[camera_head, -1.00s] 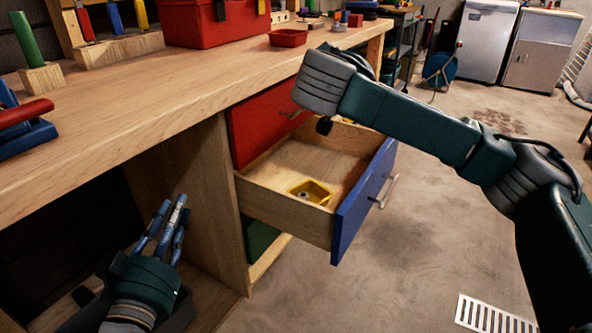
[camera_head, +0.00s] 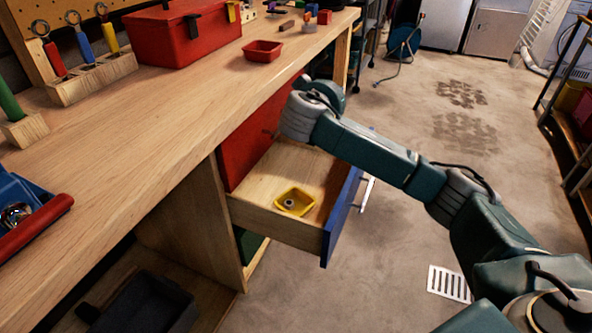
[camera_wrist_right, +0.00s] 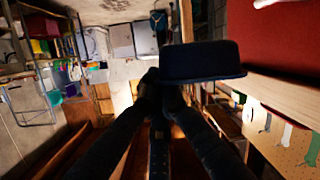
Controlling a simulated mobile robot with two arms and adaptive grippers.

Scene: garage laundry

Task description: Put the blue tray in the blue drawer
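The blue drawer (camera_head: 345,215) is pulled out, with bare wood inside. A small yellow tray (camera_head: 293,202) holding a metal nut lies in it, near its front. In the right wrist view, a very dark, navy-looking tray (camera_wrist_right: 202,62), apparently the blue tray, is at the tips of my right gripper (camera_wrist_right: 162,92). The two fingers close together at its edge and appear shut on it. In the head view, my right arm reaches over the drawer, and its wrist hides the gripper and the tray. My left gripper is out of view.
The red drawer (camera_head: 245,140) above is shut. On the workbench (camera_head: 150,140) stand a red tray (camera_head: 262,51), a red toolbox (camera_head: 180,35) and a tool rack (camera_head: 95,80). A dark bin (camera_head: 150,305) sits on the shelf below. The floor right of the drawer is clear.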

